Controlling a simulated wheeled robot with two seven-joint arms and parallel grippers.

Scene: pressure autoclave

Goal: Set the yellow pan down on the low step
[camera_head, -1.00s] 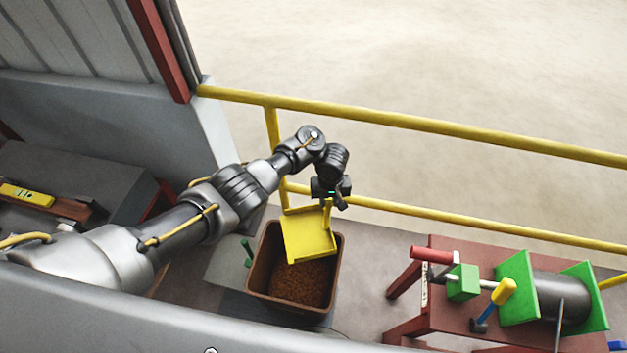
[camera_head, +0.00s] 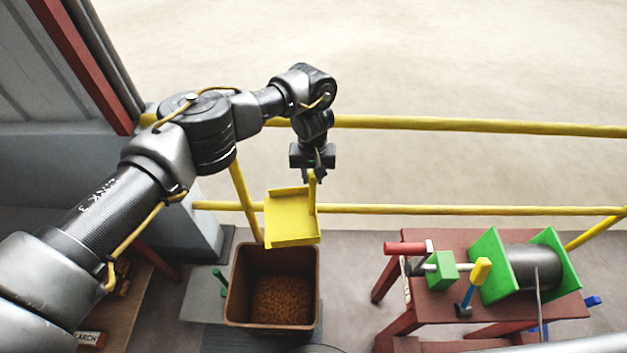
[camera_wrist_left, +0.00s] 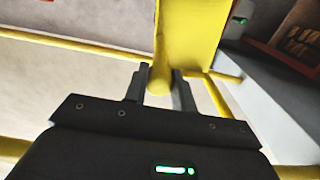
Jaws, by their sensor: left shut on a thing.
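The yellow pan (camera_head: 291,222) is a shallow tray with a raised back wall and an upright handle. My left gripper (camera_head: 314,177) is shut on the handle and holds the pan in the air, in front of the back rim of the brown bin. In the left wrist view, the gripper fingers (camera_wrist_left: 160,88) close around the yellow handle, with the pan (camera_wrist_left: 190,30) beyond them. A pale grey slab (camera_head: 203,300) lies low beside the bin; I cannot tell whether it is the low step. My right gripper is not in view.
The brown bin (camera_head: 234,290) holds brown granules. A yellow railing (camera_head: 450,124) runs behind. A red bench (camera_head: 440,297) at right carries a dark cylinder (camera_head: 532,268) between green plates. A green peg (camera_head: 220,280) stands left of the bin. Floor is bare between bin and bench.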

